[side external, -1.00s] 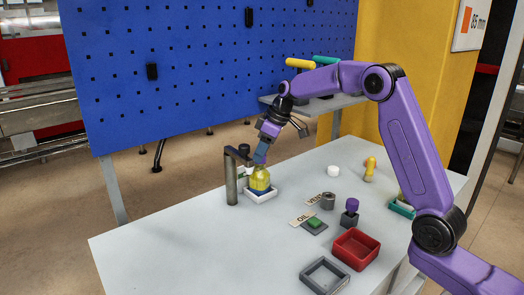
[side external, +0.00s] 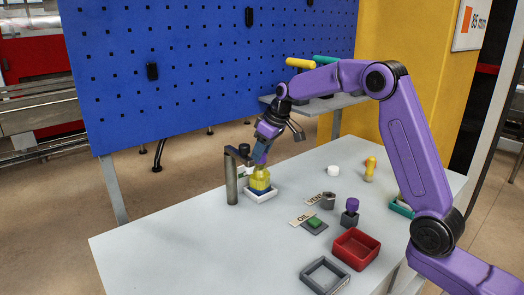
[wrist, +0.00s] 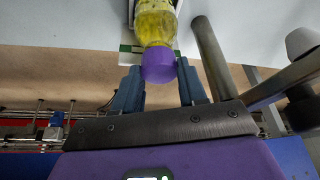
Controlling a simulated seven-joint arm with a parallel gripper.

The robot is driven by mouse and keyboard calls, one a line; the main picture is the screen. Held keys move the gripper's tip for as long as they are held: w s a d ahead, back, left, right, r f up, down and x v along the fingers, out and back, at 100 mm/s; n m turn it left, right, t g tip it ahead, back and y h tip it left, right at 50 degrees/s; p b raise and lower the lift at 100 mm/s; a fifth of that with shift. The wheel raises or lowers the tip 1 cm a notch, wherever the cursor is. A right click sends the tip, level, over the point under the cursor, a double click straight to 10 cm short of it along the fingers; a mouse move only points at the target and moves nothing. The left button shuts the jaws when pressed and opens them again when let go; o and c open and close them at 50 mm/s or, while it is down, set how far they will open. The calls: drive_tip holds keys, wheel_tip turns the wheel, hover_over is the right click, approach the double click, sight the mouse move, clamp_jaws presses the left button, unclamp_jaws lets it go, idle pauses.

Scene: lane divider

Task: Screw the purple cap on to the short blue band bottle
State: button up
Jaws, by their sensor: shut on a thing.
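The bottle (side external: 260,181) holds yellow liquid and has a blue band near its base. It stands upright in a white square holder (side external: 262,197) at the back left of the table. In the wrist view the bottle (wrist: 154,26) has the purple cap (wrist: 158,65) at its mouth. My gripper (side external: 261,161) is above the bottle, its fingers on either side of the cap. In the wrist view my gripper (wrist: 158,74) is shut on the cap. The thread between cap and bottle is hidden.
A dark post with an arm (side external: 231,177) stands close left of the bottle. A purple-topped piece on a dark block (side external: 351,210), a red tray (side external: 356,249), a grey tray (side external: 324,276) and a white disc (side external: 333,171) lie to the right. The front left of the table is clear.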

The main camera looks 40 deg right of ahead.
drive_tip(key=shift+m, duration=0.4)
drive_tip(key=shift+m+t+h, duration=0.3)
drive_tip(key=shift+m+h, duration=0.1)
drive_tip(key=shift+m, duration=0.4)
drive_tip(key=shift+a, duration=0.1)
drive_tip(key=shift+m, duration=0.5)
drive_tip(key=shift+m+h, duration=0.4)
drive_tip(key=shift+m+h, duration=0.3)
drive_tip(key=shift+m, duration=0.5)
drive_tip(key=shift+a, duration=0.1)
